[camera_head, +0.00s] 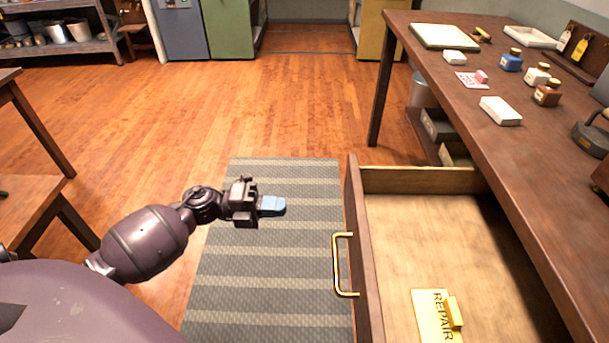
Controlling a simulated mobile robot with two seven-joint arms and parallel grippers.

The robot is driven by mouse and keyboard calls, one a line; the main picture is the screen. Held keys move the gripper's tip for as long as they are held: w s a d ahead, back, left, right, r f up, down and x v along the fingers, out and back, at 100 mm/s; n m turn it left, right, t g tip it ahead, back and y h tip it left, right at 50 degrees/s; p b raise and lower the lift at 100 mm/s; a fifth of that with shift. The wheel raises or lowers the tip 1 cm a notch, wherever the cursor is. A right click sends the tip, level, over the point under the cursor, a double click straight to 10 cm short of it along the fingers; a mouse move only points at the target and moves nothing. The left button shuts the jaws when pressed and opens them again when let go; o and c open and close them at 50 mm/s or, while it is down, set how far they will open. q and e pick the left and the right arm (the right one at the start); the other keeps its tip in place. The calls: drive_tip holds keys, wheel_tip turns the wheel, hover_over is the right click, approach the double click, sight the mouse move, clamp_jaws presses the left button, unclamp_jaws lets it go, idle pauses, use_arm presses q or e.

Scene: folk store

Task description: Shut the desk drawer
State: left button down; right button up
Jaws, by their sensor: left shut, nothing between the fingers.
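The desk drawer (352,210) stands pulled out from under the dark wooden desk (470,110) on the right. Its front panel faces left and carries a brass handle (337,265). Inside the drawer lies a yellow card marked REPAIR (428,318), with a small yellow block on it. My left gripper (272,206) is shut and empty, above the striped mat. In the picture it is left of the drawer front and apart from the handle. My right gripper is not in view.
A grey striped mat (240,280) covers the floor beside the drawer. A wooden table (30,205) is at the left. Small bottles, boxes and a tray (531,37) are on the desk top. The wooden floor (270,105) ahead is clear.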

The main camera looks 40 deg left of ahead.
sight(349, 207)
use_arm(q)
drive_tip(key=b+x, duration=0.1)
drive_tip(key=x, duration=1.1)
drive_tip(key=shift+w+d, duration=0.35)
drive_tip(key=shift+d, duration=0.05)
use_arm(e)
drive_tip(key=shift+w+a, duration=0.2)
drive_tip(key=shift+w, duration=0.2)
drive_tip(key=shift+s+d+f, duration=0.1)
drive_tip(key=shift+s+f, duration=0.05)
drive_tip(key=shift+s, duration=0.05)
use_arm(q)
drive_tip(key=shift+d, duration=0.15)
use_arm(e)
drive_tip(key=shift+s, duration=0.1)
